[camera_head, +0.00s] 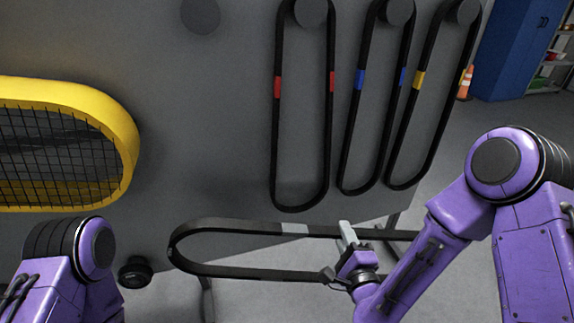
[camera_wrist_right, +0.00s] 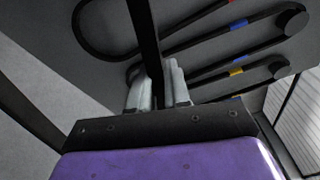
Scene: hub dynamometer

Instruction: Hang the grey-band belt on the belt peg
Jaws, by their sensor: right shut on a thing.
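The grey-band belt (camera_head: 206,224) is a long black loop with a light grey band on its upper strand. It lies nearly level in the head view, in front of the panel's lower edge. My right gripper (camera_head: 347,234) is shut on the belt toward its right part. In the right wrist view a belt strand (camera_wrist_right: 144,35) runs down between the fingers of the gripper (camera_wrist_right: 158,90). An empty round grey peg (camera_head: 200,15) is at the top of the panel, above and apart from the belt. My left arm shows at lower left, but its gripper is out of view.
Red-band (camera_head: 275,130), blue-band (camera_head: 352,130) and yellow-band (camera_head: 402,130) belts hang on pegs to the right of the empty peg. A yellow-rimmed mesh guard (camera_head: 128,140) juts out at left. A blue cabinet (camera_head: 515,50) and orange cone (camera_head: 466,84) stand far right.

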